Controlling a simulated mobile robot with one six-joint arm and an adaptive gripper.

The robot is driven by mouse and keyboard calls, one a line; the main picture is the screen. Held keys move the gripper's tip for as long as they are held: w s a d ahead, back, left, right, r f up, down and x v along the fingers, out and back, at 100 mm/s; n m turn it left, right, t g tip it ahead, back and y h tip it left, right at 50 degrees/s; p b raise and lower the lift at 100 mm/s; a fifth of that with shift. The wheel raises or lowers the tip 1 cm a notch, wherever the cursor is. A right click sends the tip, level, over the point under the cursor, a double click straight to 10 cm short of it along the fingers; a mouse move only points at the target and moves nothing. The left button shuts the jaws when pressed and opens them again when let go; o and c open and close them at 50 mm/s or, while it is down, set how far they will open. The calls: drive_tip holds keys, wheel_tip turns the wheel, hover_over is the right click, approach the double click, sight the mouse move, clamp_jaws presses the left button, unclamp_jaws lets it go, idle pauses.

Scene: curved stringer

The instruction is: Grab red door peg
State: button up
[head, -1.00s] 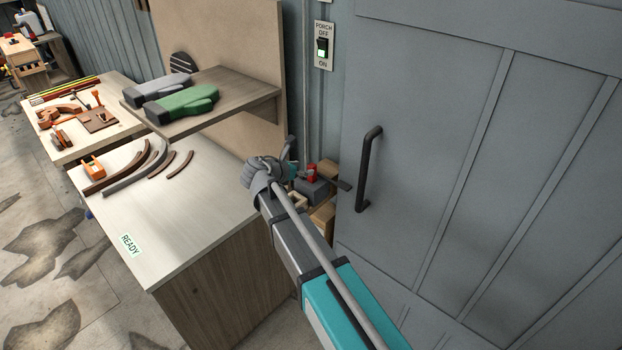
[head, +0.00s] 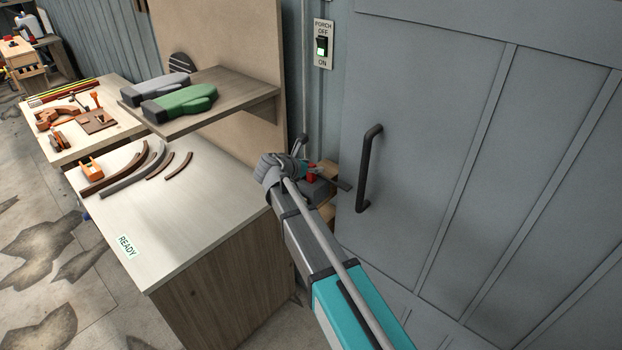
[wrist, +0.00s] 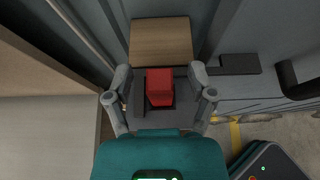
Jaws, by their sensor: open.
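The red door peg (wrist: 160,88) shows in the wrist view as a small red block standing on a dark grey holder, near the middle of the picture. My gripper (wrist: 161,80) is open, with one finger to the left of the peg and one to the right, and gaps show on both sides. In the head view the peg (head: 311,175) is a small red patch, partly hidden by my gripper (head: 298,166) and wrist. The peg's lower part is hard to make out in both views.
A grey door with a black handle (head: 369,168) stands close on the right. The workbench (head: 190,225) with curved strips is on the left, under a shelf (head: 225,95) holding grey and green gloves. A wooden block (wrist: 160,42) lies beyond the peg.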

clamp_jaws()
idle(0.3)
drive_tip(key=shift+r, duration=0.15)
wheel_tip(320, 180, up, 10)
drive_tip(key=p, duration=1)
drive_tip(key=shift+f, duration=0.2)
idle(0.6)
